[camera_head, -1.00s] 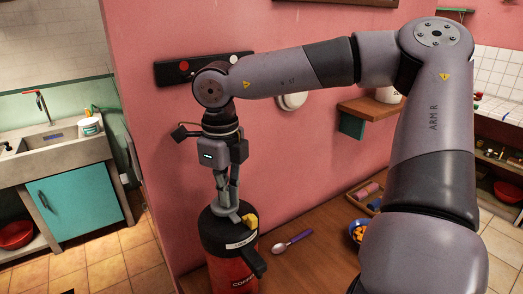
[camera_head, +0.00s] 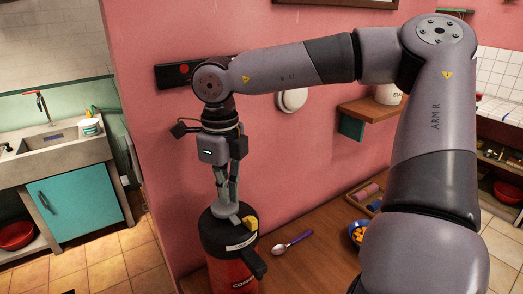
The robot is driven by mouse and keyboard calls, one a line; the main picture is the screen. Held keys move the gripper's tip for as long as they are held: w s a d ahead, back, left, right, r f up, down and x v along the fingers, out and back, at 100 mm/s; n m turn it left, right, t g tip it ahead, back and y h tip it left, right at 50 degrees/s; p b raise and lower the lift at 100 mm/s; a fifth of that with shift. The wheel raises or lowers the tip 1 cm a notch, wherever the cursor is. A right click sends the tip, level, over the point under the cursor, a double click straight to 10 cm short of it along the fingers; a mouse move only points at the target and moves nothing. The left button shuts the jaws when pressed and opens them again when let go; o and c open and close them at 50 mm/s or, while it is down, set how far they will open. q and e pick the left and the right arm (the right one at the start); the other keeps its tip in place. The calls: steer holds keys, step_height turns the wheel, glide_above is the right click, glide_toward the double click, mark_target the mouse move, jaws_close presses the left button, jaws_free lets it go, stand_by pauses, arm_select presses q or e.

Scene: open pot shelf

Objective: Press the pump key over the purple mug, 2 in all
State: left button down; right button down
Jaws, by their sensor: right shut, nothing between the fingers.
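A red and black coffee dispenser (camera_head: 228,270) with a white label stands on the wooden counter at the lower middle. On its black top are a yellow piece (camera_head: 250,223) and a grey piece beside it; I cannot tell which is the pump key. Its dark spout sticks out to the lower right. My right gripper (camera_head: 228,204) points down over the dispenser's top, shut and empty. I cannot tell whether its fingertips touch the top. No purple mug shows; the area under the spout is cut off by the frame. My left gripper is out of view.
A spoon with a purple handle (camera_head: 304,237) lies on the counter (camera_head: 300,262) right of the dispenser. A blue bowl (camera_head: 354,230) with orange pieces and a small tray (camera_head: 373,203) are farther right, partly behind my right arm. The pink wall stands close behind.

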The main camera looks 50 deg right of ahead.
mark_target(228, 208)
steer(key=shift+f+b, duration=1.45)
steer(key=shift+f, duration=0.15)
steer(key=shift+r+p, duration=0.9)
steer(key=shift+r, duration=0.75)
steer(key=shift+r, duration=0.1)
steer(key=shift+r+p, duration=1.85)
steer(key=shift+r, duration=1.1)
